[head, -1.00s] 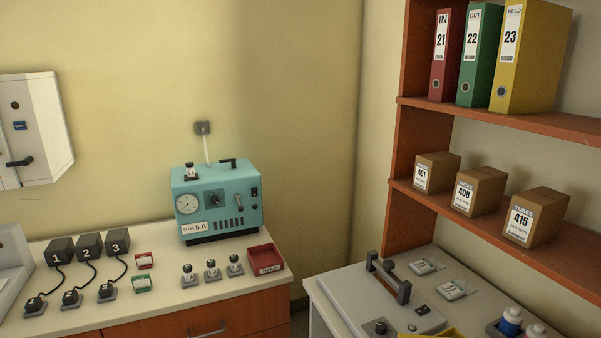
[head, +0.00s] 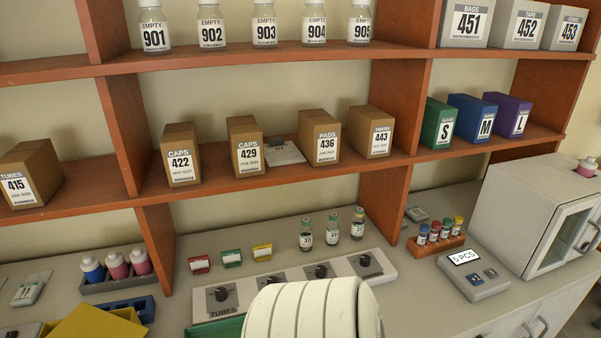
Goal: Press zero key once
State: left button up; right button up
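A grey device with a lit display reading "5 PCS" (head: 465,257) sits on the counter at the right in the head view. Two small dark keys with bluish tops show on its sloping face, a left key (head: 474,279) and a right key (head: 491,273). Their markings are too small to read, so I cannot tell which is the zero key. Nothing touches the device. Neither of my grippers is in view.
A rack of several coloured-cap vials (head: 436,244) stands behind the display device, and a white glass-door cabinet (head: 530,222) to its right. A cream ribbed rounded body (head: 312,312) hides part of the counter (head: 420,300). A knob panel (head: 290,284) lies behind it.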

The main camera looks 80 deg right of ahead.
aim_at(493, 273)
jog(key=z, duration=3.85)
